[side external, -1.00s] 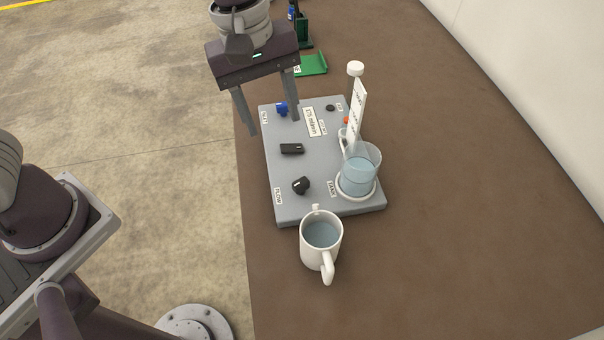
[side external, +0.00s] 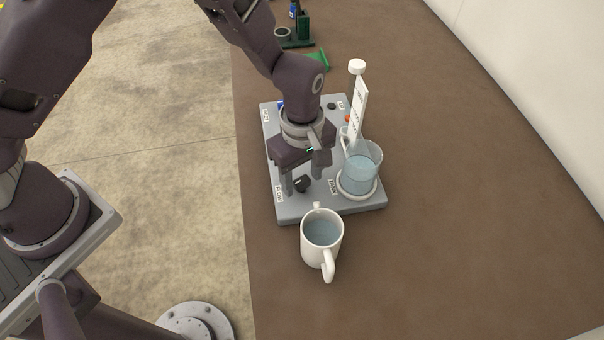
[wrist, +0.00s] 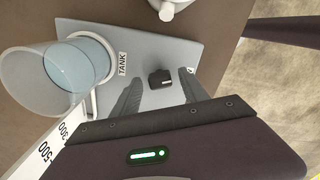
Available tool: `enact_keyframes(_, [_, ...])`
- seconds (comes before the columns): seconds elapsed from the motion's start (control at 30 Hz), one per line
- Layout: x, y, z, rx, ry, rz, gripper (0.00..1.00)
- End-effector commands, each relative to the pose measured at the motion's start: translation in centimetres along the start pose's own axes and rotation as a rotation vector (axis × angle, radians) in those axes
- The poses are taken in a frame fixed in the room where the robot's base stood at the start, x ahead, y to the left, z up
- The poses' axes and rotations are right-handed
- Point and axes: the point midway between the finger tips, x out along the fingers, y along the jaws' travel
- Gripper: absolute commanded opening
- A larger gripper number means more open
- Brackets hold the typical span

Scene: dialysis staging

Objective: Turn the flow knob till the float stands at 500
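The black flow knob (side external: 302,184) sits by the FLOW label at the near left of the grey panel (side external: 290,215). It also shows in the wrist view (wrist: 160,78), with a pale mark on it. My gripper (side external: 301,181) points down over it, open, with one finger on each side of the knob. I cannot tell whether the fingers touch it. The white scale (side external: 359,108) stands upright at the panel's right side. In the wrist view the scale (wrist: 45,150) shows 300 and 500. I cannot make out the float or its reading.
A clear tank (side external: 361,170) of bluish water stands on a white ring close to my gripper's right. A white mug (side external: 321,240) of liquid stands just in front of the panel. Green items (side external: 316,60) lie behind. The brown table is clear at right.

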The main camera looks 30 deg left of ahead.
Motion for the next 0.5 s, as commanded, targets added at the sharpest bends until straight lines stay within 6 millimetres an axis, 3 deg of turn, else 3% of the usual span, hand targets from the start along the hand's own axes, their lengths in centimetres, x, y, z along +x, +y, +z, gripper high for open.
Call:
enact_keyframes(0.03, [-0.01, 0.0, 0.0, 0.0, 0.0, 0.0, 0.41])
enact_keyframes(0.23, [-0.03, -0.01, -0.01, 0.0, 0.0, 0.0, 0.02])
enact_keyframes(0.5, [-0.06, 0.01, -0.01, 0.018, -0.001, 0.0, 0.0])
